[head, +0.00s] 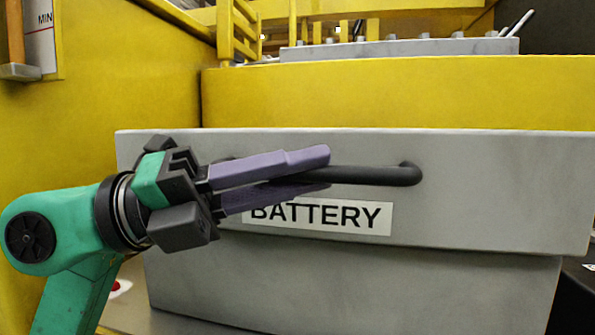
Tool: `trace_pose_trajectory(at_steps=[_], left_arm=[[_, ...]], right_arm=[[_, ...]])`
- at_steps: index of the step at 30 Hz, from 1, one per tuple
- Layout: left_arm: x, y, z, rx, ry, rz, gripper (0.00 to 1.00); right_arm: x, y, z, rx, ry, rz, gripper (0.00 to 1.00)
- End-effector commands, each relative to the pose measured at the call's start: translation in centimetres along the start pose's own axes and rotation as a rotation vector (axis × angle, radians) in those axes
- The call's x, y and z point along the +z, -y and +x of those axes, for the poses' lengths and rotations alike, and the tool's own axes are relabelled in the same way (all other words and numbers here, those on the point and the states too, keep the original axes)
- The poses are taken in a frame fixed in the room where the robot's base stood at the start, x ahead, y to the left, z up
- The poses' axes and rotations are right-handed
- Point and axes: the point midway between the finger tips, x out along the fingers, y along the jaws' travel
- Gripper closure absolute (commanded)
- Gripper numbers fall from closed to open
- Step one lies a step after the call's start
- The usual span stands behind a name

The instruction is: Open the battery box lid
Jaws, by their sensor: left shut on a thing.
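The grey battery box (350,290) stands in the middle of the head view, with its lid (500,190) on top. A white label reading BATTERY (340,216) is on the lid's front face, its left end partly hidden by my gripper. A black bar handle (375,175) is fixed to the lid's front above the label. My left gripper (318,168) comes in from the left with its purple fingers above and below the handle, shut on it. The fingers hide the handle's left part. The lid appears to sit level on the box. My right gripper is not in view.
A yellow wall (120,80) rises at the left, and a yellow panel (400,90) stands behind the lid. Yellow rails (238,30) and a grey plate (400,47) with bolts lie farther back. A dark object (577,295) is at the lower right.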

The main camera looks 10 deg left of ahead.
Motion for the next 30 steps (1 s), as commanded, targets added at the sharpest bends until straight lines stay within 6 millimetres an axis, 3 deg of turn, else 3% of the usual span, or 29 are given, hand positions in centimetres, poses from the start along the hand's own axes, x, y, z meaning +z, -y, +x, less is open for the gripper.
trace_pose_trajectory(at_steps=[12, 17, 23, 30], left_arm=[[0.0, 0.0, 0.0, 0.000, 0.000, 0.000, 1.00], [0.4, 0.8, 0.2, 0.005, 0.001, -0.010, 1.00], [2.1, 3.6, 0.8, 0.027, 0.002, -0.062, 1.00], [5.8, 9.0, 2.3, 0.081, 0.003, -0.189, 1.00]], right_arm=[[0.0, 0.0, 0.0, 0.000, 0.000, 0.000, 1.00], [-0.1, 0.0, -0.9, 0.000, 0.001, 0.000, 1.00], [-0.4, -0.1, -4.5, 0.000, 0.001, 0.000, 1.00], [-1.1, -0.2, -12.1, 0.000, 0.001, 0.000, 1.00]])
